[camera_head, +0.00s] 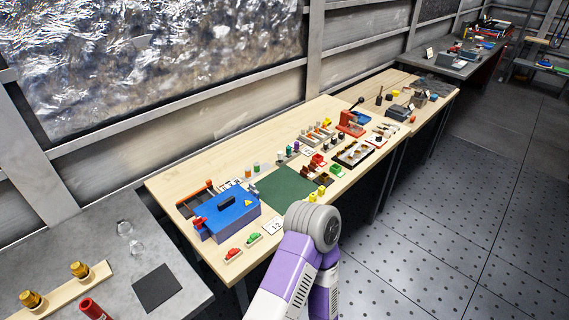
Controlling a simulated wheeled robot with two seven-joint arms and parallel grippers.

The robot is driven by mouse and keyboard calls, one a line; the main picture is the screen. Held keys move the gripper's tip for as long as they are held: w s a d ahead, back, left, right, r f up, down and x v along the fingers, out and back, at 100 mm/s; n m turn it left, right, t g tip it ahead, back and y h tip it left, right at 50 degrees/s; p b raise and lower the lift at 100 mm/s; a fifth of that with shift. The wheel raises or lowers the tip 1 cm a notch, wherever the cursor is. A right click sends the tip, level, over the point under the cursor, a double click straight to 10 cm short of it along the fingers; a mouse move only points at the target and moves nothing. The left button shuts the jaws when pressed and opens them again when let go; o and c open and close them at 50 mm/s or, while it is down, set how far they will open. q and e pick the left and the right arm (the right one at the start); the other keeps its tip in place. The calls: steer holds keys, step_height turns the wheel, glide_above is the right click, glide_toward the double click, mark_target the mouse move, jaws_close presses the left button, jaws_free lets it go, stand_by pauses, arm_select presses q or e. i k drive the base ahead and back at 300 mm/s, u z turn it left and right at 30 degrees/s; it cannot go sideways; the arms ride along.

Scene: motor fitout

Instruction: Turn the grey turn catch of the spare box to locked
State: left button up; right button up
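I cannot pick out the spare box or its grey turn catch with certainty at this size. A blue box (231,215) with a dark handle on top and a yellow warning label stands at the near left of the wooden table. Small dark grey boxes (399,112) stand on the farther wooden table, too small to show any catch. Neither gripper is in view. A purple and white arm of mine rises from the bottom middle, and its grey rounded joint covers part of the near table edge.
A green mat (291,189) lies bare on the wooden table (165,183). Past it stand a red device (351,123) and a black-rimmed tray (371,152). A grey table (75,247) at left holds a dark square pad (157,288). The floor (450,215) at right is clear.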

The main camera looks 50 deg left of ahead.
mark_target(254, 191)
steer(key=i, duration=1.85)
steer(key=u, duration=3.6)
